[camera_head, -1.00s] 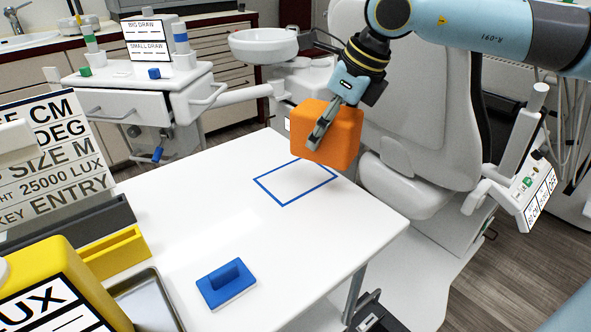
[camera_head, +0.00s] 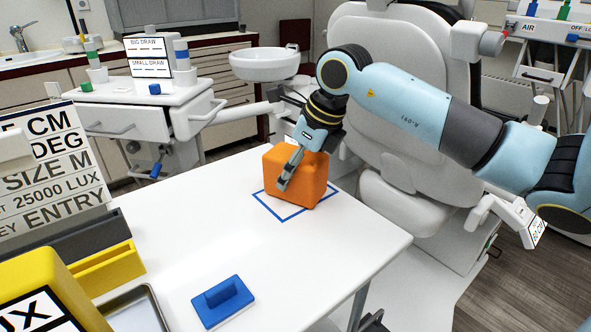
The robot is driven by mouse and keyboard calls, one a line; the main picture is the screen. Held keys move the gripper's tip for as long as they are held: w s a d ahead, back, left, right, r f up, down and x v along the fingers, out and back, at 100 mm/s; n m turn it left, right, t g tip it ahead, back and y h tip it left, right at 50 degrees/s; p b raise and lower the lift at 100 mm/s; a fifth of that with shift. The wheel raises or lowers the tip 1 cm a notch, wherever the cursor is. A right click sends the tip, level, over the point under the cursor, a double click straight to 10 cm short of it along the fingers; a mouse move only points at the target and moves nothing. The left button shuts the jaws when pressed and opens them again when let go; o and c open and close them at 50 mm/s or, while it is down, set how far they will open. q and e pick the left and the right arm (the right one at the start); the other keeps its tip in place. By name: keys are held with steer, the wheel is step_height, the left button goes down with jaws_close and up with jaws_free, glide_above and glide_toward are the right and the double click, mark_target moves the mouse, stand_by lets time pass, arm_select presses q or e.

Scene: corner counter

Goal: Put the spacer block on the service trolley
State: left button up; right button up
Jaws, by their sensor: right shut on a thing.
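The orange spacer block (camera_head: 309,184) is at the far end of the white trolley top (camera_head: 210,235), over a blue square outline (camera_head: 268,209). It appears upright. Its base looks at or very near the surface; I cannot tell whether it touches. My right gripper (camera_head: 287,178) comes down from above and is shut on the spacer block, one finger showing across its near left face. The other finger is hidden behind the block. My left gripper is not in view.
A blue handled block (camera_head: 222,300) lies on the near part of the top. A yellow tray (camera_head: 105,268), a metal tray (camera_head: 135,308) and a text sign (camera_head: 55,165) stand at left. A dental chair (camera_head: 395,110) is behind. The middle of the top is clear.

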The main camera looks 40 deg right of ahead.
steer(key=shift+f, duration=0.2)
steer(key=o, duration=1.3)
steer(key=shift+r, duration=0.1)
steer(key=shift+r, duration=0.2)
steer(key=p+v, duration=0.2)
steer(key=v, duration=1)
steer(key=shift+f, duration=0.1)
steer(key=shift+s, duration=0.1)
